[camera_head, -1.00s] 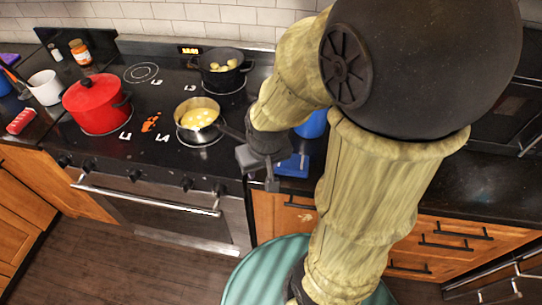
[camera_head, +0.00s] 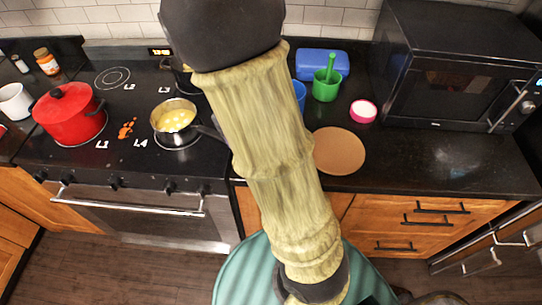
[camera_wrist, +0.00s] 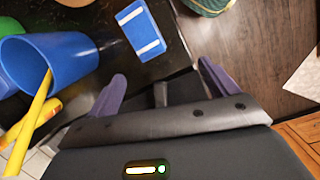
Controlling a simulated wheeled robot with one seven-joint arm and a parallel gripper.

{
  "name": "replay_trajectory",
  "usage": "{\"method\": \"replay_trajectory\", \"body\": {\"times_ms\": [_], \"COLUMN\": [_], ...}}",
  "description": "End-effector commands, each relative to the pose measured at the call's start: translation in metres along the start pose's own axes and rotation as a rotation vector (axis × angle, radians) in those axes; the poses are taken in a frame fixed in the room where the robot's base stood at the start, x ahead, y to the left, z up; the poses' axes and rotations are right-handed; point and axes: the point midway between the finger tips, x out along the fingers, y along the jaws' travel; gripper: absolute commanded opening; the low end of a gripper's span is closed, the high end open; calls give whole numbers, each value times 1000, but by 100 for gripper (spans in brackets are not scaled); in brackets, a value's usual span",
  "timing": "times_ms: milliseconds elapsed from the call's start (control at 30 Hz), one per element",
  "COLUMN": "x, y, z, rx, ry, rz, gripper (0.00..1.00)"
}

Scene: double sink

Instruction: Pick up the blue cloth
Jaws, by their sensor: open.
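The blue cloth appears to be the flat blue rectangle with two white stripes (camera_wrist: 144,31) at the top of the wrist view. It lies on the dark counter near its edge. My gripper (camera_wrist: 163,84) is open, with its two purple fingers spread and nothing seen between them. The cloth is beyond the fingertips, slightly left of the middle, and apart from them. In the head view my arm hides both the gripper and the cloth.
A blue cup (camera_wrist: 50,65) with a yellow stick stands left of the fingers. A saucepan (camera_head: 173,118) and red pot (camera_head: 70,114) sit on the stove. A round brown board (camera_head: 338,151), green cup (camera_head: 327,90), pink-rimmed bowl (camera_head: 363,111) and microwave (camera_head: 455,70) are to the right.

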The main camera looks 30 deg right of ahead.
Motion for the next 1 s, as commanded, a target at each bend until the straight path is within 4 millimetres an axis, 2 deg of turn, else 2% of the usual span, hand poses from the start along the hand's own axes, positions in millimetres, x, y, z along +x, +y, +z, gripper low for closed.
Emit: {"method": "replay_trajectory", "body": {"times_ms": [100, 200, 567, 767, 1000], "x": [-16, -25, -27, -9, 33], "y": [19, 26, 28, 29, 30], "z": [-6, -8, -7, -3, 5], "rx": [-174, -255, -282, -282, -280], "ry": [-112, -163, -178, -182, -182], "rz": [16, 17, 15, 13, 11], "gripper": [85, 85, 85, 85, 85]}}
